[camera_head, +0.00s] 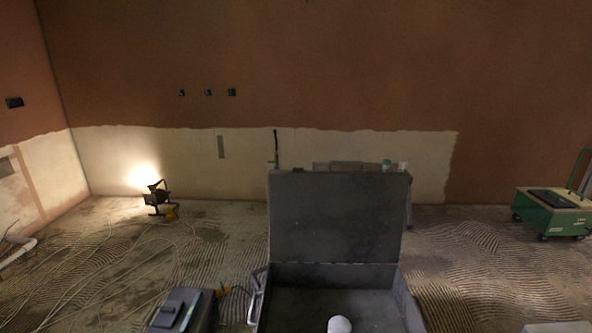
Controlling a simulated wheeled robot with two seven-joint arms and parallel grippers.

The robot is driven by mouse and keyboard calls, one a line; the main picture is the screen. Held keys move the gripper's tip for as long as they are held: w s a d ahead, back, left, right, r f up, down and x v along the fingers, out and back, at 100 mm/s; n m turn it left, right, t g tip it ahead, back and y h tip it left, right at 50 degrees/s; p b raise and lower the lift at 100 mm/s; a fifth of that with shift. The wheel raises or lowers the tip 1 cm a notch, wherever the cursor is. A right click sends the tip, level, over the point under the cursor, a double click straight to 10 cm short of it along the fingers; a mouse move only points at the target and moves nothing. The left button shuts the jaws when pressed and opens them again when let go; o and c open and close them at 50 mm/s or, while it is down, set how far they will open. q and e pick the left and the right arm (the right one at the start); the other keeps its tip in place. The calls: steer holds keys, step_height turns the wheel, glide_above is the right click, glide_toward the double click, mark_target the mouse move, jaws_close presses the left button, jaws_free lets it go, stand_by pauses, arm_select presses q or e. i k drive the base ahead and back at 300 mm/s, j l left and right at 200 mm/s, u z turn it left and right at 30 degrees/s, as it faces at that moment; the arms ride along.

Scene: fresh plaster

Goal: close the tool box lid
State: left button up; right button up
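The tool box (334,274) is a dark grey metal box at the bottom centre of the head view. Its lid (335,217) stands open, upright at the back of the box. The visible inside of the box looks bare. A metal handle (257,296) shows at its left side. The front of the box is cut off by the lower picture edge. A white rounded piece (340,325) shows low in front of the inside; I cannot tell what it is. Neither of my grippers can be made out in this view.
A dark case (184,311) stands close to the left of the tool box. A lit work lamp (158,198) stands on the floor near the back wall. A green cart (553,212) is at the far right. Cables and ridged plaster cover the left floor; the right floor looks mostly clear.

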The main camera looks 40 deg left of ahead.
mark_target(316, 216)
steer(key=u, duration=0.85)
steer(key=i+l+u, duration=0.1)
steer(key=l+u, duration=0.3)
steer(key=l, duration=0.5)
steer(key=l+u, duration=0.35)
steer(key=l, duration=0.55)
steer(key=k+l+u, duration=0.15)
steer(key=l+u, duration=0.25)
steer(key=l, duration=0.45)
steer(key=i+l+u, duration=0.2)
steer(key=l+u, duration=0.3)
steer(key=l, duration=0.45)
steer(key=l+u, duration=0.5)
steer(key=l, duration=0.5)
